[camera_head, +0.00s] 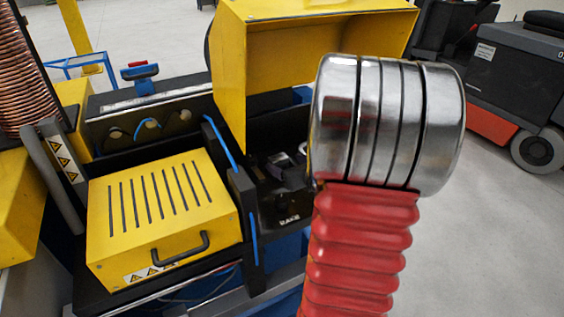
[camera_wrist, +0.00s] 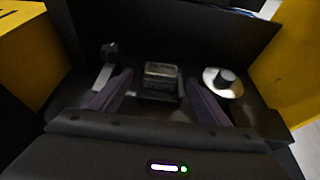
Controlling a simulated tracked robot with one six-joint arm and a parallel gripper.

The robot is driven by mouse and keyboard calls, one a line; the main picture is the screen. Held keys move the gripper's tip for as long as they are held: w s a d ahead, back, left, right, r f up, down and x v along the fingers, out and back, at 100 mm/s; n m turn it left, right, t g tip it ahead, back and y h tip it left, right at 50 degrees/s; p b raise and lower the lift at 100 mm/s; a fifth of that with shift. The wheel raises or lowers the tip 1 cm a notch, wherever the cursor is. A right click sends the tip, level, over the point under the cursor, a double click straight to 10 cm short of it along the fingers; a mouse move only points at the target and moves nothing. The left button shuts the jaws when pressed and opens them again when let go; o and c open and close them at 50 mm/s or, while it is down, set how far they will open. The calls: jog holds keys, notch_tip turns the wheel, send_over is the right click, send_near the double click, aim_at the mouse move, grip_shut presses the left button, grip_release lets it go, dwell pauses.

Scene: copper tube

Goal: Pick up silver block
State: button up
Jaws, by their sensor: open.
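The silver block (camera_wrist: 161,70) is a small metallic block in the middle of the wrist view, in a dark recess. My gripper (camera_wrist: 158,80) is open, with one dark finger on each side of the block and a gap to both. The block appears a little beyond or level with the fingertips; the exact depth is unclear. In the head view, the dark bay (camera_head: 275,205) holds small dark and grey shapes too small to tell apart. I cannot make out the block or my gripper there.
In the wrist view, a round silver part with a dark knob (camera_wrist: 223,82) sits right of the right finger, and a small dark upright part (camera_wrist: 108,58) stands left. A yellow slotted box (camera_head: 160,215) and raised yellow cover (camera_head: 310,50) flank the bay. A forklift (camera_head: 510,75) stands behind.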

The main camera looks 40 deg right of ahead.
aim_at(279, 158)
jog(key=shift+x, duration=2.4)
jog(key=shift+d, duration=0.15)
jog(key=shift+c, duration=0.4)
jog(key=shift+r, duration=0.1)
jog(key=c, duration=1.6)
jog(key=shift+r, duration=0.1)
notch_tip(279, 158, up, 10)
